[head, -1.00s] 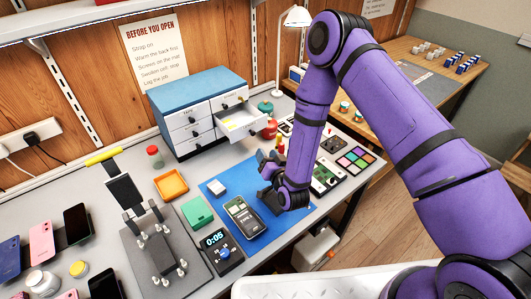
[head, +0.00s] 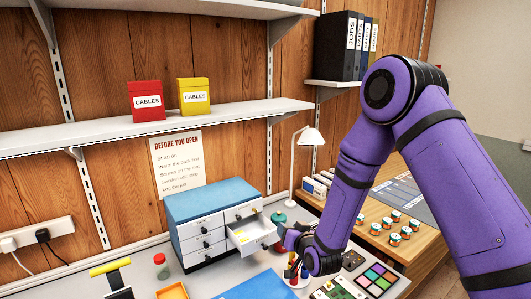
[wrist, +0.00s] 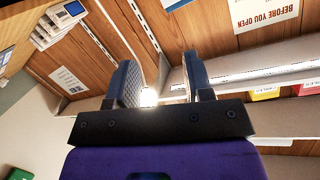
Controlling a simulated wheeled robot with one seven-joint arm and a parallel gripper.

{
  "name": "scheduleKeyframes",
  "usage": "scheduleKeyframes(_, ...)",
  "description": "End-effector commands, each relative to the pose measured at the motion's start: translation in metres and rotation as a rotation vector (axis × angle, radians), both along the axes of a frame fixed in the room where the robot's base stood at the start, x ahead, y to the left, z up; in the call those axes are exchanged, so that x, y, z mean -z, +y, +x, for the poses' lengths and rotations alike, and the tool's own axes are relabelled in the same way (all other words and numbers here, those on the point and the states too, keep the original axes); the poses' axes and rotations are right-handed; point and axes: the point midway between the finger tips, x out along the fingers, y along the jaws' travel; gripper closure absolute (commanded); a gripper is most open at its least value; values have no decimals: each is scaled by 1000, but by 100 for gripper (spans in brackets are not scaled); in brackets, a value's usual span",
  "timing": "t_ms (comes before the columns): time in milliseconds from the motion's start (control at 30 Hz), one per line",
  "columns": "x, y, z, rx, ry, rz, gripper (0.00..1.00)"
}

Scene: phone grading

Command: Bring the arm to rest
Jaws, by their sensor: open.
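My purple arm comes in from the right in the head view, bent at the elbow. My gripper (head: 290,238) hangs above the workbench, in front of the open drawer (head: 252,234) of the small drawer cabinet. In the wrist view my gripper (wrist: 160,85) has its two grey fingers apart with nothing between them. Behind them are the wooden wall, the shelf underside and a bright lamp glow (wrist: 149,97).
The blue-topped cabinet (head: 207,199) stands against the wall with one drawer pulled out. A white lamp (head: 309,137) and a teal bottle (head: 279,218) are close to my gripper. A shelf (head: 226,112) with red and yellow boxes runs above. A blue mat (head: 256,287) lies in front.

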Motion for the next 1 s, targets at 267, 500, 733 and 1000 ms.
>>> scheduleKeyframes(267, -81, -35, 1, 9, 93, -120, 53)
scheduleKeyframes(500, -142, -70, -19, 30, 188, -213, 53)
scheduleKeyframes(733, -195, -107, -55, 58, 287, -291, 53)
scheduleKeyframes(1000, -247, -149, -116, 96, 411, -359, 53)
